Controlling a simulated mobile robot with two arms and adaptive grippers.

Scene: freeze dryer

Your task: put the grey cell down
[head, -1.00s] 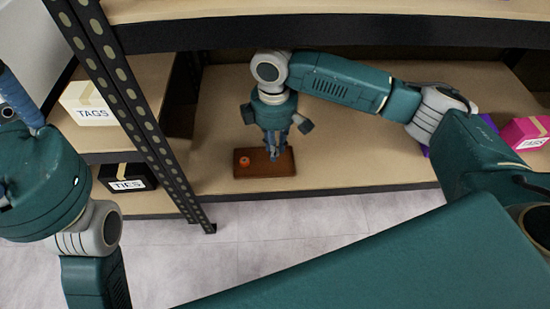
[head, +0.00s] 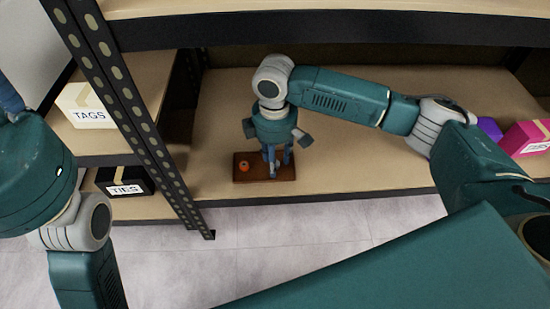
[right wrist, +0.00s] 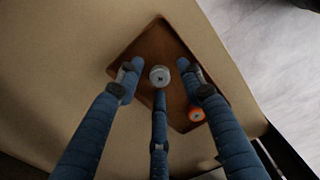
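The grey cell (right wrist: 160,77) is a small round piece, seen end-on in the right wrist view, at the brown wooden block (right wrist: 150,47). An orange cell (right wrist: 195,114) sits in the same block; it also shows in the head view (head: 243,166). My right gripper (head: 279,171) points down over the right part of the block. Its three blue fingers are spread around the grey cell, with gaps at the two side fingers; the middle fingertip is close beside it. Only a piece of my left gripper (head: 10,97) shows at the left edge, so its state is unclear.
The block lies near the front edge of a wide shelf board (head: 350,165). A pink box (head: 524,140) and a purple object (head: 490,128) stand at the right. An upper shelf beam (head: 330,31) crosses above.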

